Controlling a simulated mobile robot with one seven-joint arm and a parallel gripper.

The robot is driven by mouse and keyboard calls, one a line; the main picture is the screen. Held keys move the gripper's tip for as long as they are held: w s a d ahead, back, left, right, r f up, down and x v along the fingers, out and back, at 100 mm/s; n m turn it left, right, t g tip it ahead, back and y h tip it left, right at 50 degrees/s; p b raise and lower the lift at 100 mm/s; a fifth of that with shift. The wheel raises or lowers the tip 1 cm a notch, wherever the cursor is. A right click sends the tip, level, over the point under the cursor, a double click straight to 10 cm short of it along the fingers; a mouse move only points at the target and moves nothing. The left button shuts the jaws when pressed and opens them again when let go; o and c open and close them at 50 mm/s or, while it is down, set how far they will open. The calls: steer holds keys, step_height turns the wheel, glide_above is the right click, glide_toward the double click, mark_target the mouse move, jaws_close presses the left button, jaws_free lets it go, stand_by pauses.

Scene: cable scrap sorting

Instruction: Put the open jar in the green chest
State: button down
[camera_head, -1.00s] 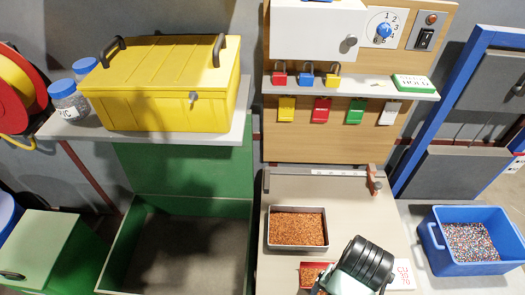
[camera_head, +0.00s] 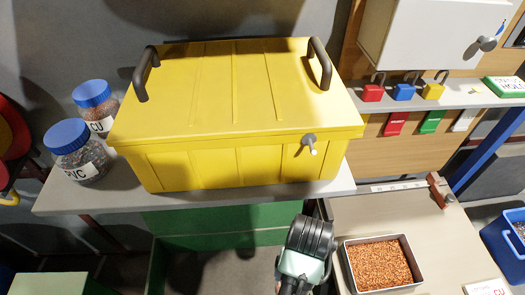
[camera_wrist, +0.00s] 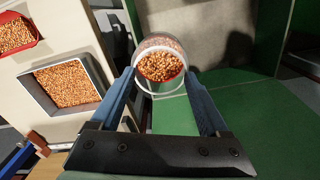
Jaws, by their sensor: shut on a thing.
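The open jar (camera_wrist: 160,62) is clear, with copper-coloured granules inside. In the wrist view its open mouth faces the camera, between the two fingers of my gripper (camera_wrist: 163,88), which is shut on it. The green chest (camera_head: 230,218) stands open below the shelf, its lid raised at the back. Its green lid (camera_wrist: 220,115) and grey inside also show in the wrist view, behind the jar. In the head view my gripper (camera_head: 292,285) is at the chest's right side, beside the workbench. The jar cannot be made out there.
A yellow chest (camera_head: 235,160) sits on the grey shelf (camera_head: 100,198) above the green chest, next to two blue-lidded jars (camera_head: 75,150). The workbench (camera_head: 380,215) on the right holds a metal tray of copper granules (camera_head: 382,265). A blue bin (camera_head: 505,245) stands farther right.

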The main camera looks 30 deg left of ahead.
steer(key=s+a+f+n+b, duration=0.3)
steer(key=f+b, duration=0.6)
steer(key=f, duration=0.5)
steer(key=s+a+f+n+b, duration=0.3)
steer(key=a+f+n+b, duration=0.2)
steer(key=f+b, duration=0.5)
steer(key=s+a+f+n+b, duration=0.3)
steer(key=a+f+b, duration=0.5)
steer(key=f, duration=1.1)
steer(key=shift+s+n+b, duration=0.25)
steer(key=shift+n+b, duration=0.45)
steer(key=shift+b, duration=0.1)
jaws_free()
steer(key=shift+f, duration=0.15)
step_height(320, 180, up, 12)
steer(key=p, duration=0.4)
steer(key=shift+s, duration=0.1)
